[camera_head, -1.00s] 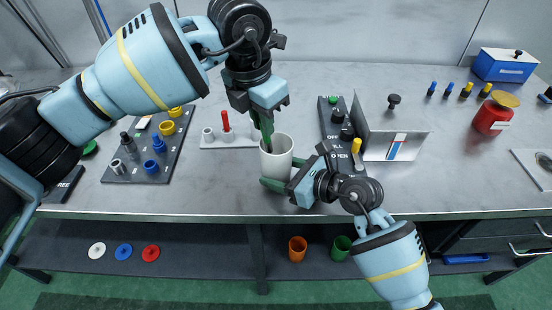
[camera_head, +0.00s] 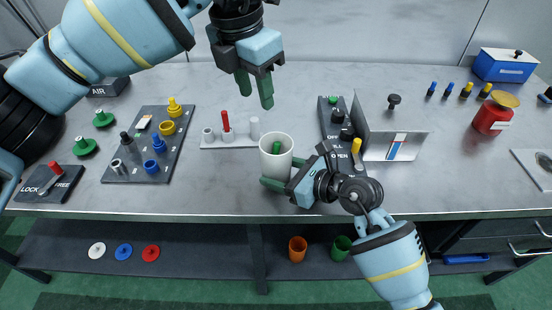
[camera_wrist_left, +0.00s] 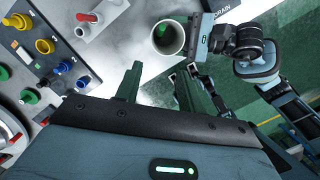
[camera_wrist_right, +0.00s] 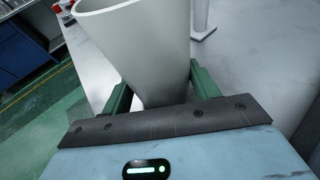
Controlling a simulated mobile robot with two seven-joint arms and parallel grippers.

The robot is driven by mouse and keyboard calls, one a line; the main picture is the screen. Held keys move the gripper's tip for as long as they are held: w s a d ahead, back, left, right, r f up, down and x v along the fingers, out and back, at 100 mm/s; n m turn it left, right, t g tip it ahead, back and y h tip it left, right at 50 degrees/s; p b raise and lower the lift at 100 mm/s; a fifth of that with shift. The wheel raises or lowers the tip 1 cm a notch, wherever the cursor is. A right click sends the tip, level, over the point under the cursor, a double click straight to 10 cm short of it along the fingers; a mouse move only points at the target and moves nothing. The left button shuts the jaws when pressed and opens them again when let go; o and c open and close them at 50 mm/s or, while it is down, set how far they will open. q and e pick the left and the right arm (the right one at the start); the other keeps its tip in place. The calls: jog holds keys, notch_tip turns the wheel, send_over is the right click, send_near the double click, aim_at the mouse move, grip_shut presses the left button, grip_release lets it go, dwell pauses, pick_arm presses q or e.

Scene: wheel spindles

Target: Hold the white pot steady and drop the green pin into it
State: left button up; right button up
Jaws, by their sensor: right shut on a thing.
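The white pot (camera_head: 270,164) stands upright near the table's front edge; it also shows in the left wrist view (camera_wrist_left: 178,50) and close up in the right wrist view (camera_wrist_right: 150,45). My right gripper (camera_head: 280,172) is shut on the pot, with its green fingers on either side of it in the right wrist view (camera_wrist_right: 158,90). The green pin (camera_head: 275,148) is inside the pot, its top visible within the rim; the left wrist view shows it there too (camera_wrist_left: 160,31). My left gripper (camera_head: 256,90) is open and empty, above and behind the pot.
A grey rack (camera_head: 229,140) with a red pin stands behind the pot. A dark board (camera_head: 140,172) with yellow and blue parts lies to the left. A dark panel with knobs (camera_head: 333,128) and an angled grey plate (camera_head: 375,140) stand close on the right.

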pick_arm(q)
jog(key=shift+s+a+r, duration=0.15)
jog(key=shift+r, duration=0.9)
jog(key=shift+s+a+r, duration=0.1)
jog(key=shift+r, duration=0.95)
pick_arm(e)
jog(key=o, duration=0.9)
jog(key=shift+c, duration=0.2)
jog(key=v, duration=1.2)
